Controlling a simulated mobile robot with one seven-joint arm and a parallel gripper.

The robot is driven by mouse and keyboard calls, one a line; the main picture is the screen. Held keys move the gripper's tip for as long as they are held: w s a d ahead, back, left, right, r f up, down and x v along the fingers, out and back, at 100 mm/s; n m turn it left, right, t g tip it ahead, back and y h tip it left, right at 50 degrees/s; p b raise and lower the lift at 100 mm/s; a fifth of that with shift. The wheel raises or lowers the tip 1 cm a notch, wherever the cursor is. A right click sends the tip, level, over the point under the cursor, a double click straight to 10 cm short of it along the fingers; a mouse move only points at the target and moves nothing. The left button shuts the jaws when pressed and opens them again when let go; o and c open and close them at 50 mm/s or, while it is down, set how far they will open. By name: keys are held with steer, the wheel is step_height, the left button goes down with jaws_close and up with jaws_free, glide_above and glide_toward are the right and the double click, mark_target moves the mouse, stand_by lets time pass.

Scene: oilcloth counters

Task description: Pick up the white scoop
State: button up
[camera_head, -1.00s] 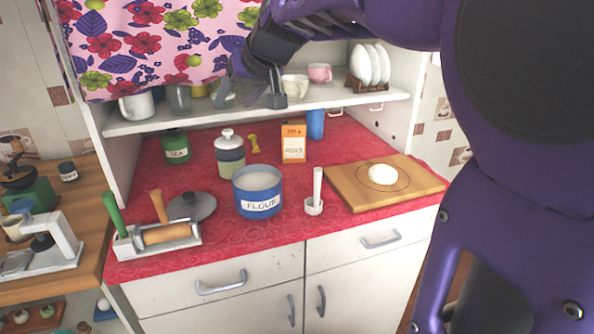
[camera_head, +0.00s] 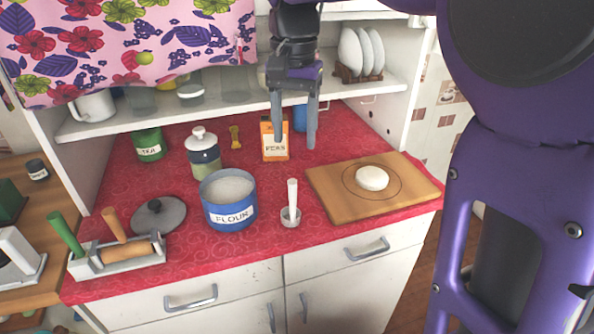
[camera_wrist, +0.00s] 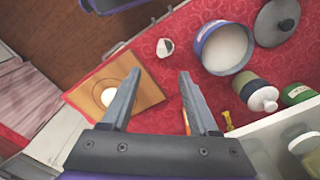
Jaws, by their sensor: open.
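The white scoop (camera_head: 292,201) stands on the red cloth of the counter, its handle upright, between the blue flour tin and the wooden board. In the wrist view the scoop (camera_wrist: 165,47) is a small pale shape beyond the fingertips. My gripper (camera_head: 294,143) is open and empty, pointing down in front of the orange peas box, above and behind the scoop. In the wrist view its two fingers (camera_wrist: 158,78) are spread apart with nothing between them.
The blue flour tin (camera_head: 229,214) stands left of the scoop, and the board (camera_head: 330,187) with dough (camera_head: 372,178) lies right. The peas box (camera_head: 275,152) and a white-lidded jar (camera_head: 203,160) stand behind. The shelf (camera_head: 225,110) overhangs the back. Red cloth around the scoop is clear.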

mark_target(293, 202)
steer(key=f+b, duration=0.1)
steer(key=f, duration=0.7)
steer(key=f+b, duration=0.1)
steer(key=f, duration=0.7)
steer(key=shift+s+a+f, duration=0.1)
steer(key=shift+a+f, duration=0.1)
steer(key=shift+f, duration=0.2)
jaws_close()
